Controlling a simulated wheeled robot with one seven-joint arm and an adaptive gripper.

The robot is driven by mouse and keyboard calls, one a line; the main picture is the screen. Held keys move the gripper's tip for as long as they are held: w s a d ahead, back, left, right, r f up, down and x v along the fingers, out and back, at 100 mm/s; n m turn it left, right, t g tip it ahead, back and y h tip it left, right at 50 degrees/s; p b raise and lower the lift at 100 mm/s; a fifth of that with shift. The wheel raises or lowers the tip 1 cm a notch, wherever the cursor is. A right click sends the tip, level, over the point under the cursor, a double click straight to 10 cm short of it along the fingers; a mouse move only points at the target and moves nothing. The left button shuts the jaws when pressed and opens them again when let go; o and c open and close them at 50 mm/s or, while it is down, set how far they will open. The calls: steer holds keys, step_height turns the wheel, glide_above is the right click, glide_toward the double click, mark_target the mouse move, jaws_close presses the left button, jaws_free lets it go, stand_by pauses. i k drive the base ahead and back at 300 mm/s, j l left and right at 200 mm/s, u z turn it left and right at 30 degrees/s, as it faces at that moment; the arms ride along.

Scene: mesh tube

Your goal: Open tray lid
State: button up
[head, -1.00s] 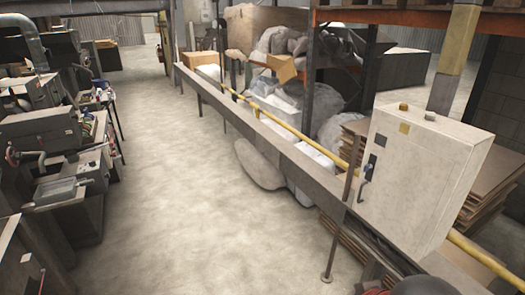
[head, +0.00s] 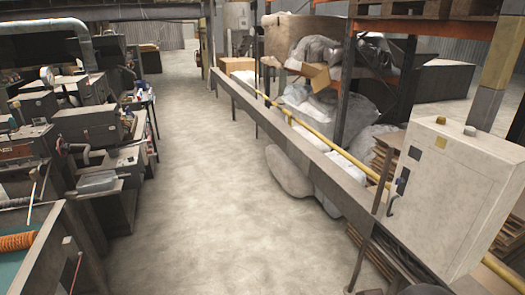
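I cannot make out a tray lid for certain in the head view. A grey, flat-topped box-like part (head: 97,182) sits on the machine bench at the left; I cannot tell whether it is a tray. My gripper is not in view.
A clear concrete aisle (head: 205,210) runs ahead. Machines (head: 85,125) line the left, with a teal-topped table (head: 22,252) at near left. A long rail (head: 300,145), a pale control cabinet (head: 455,190) and racks with wrapped bundles (head: 320,95) border the right.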

mark_target(296, 156)
steer(key=i, duration=1.05)
steer(key=i+z, duration=0.1)
steer(key=i, duration=0.95)
steer(key=i+j, duration=0.15)
steer(key=i, duration=0.9)
steer(key=i+j, duration=0.15)
steer(key=i, duration=0.9)
steer(key=l+z, duration=0.05)
